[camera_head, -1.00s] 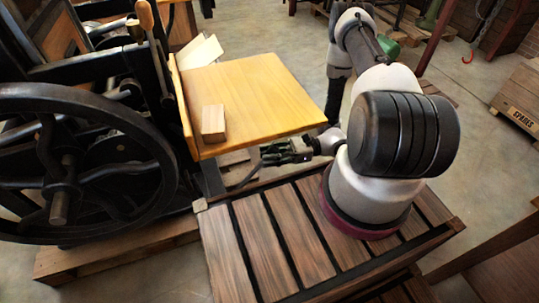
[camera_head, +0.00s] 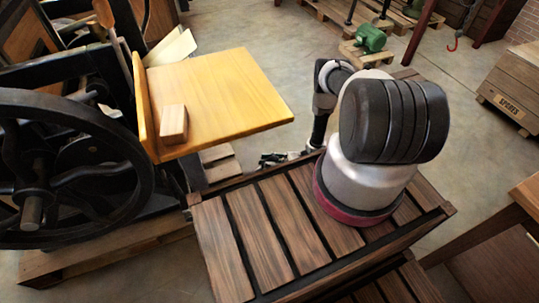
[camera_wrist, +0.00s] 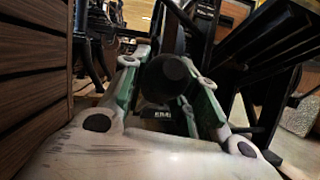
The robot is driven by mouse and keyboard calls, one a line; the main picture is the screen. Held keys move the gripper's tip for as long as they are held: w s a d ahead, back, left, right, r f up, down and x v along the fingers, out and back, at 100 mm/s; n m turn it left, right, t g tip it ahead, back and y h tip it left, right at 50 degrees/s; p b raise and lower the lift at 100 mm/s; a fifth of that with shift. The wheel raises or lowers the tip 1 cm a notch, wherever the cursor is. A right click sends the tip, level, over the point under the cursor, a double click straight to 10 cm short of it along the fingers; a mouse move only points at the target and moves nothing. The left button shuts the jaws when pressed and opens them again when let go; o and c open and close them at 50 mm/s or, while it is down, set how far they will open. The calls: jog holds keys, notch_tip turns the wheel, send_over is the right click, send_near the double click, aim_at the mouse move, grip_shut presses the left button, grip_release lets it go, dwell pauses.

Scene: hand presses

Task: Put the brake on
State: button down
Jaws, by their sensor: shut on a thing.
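My gripper (camera_wrist: 168,88) is shut on a dark round knob (camera_wrist: 166,76), with one green-edged finger on each side of it. A dark plate with pale letters (camera_wrist: 163,114), partly hidden and reading roughly "BRA", sits just below the knob. In the head view my gripper (camera_head: 284,158) is low, below the wooden board's right side, and small. The knob cannot be made out there. The hand press (camera_head: 75,130), black with a large spoked flywheel (camera_head: 98,190), stands at the left.
A yellow wooden feed board (camera_head: 220,90) juts from the press, with a small wood block (camera_head: 173,124) on it. Dark bars (camera_wrist: 275,45) stand close right of the gripper, and wooden slats (camera_wrist: 35,65) close left. A crate marked "SPARES" (camera_head: 510,95) stands far right.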

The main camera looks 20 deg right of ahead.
jog(key=f, duration=0.1)
jog(key=d+f, duration=0.1)
jog(key=f+y, duration=0.1)
jog(key=shift+d+f+t, duration=0.25)
jog(key=shift+d+t, duration=0.05)
jog(key=c, duration=1.1)
grip_release()
jog(key=shift+r, duration=0.1)
notch_tip(320, 180, up, 10)
jog(key=shift+f, duration=0.1)
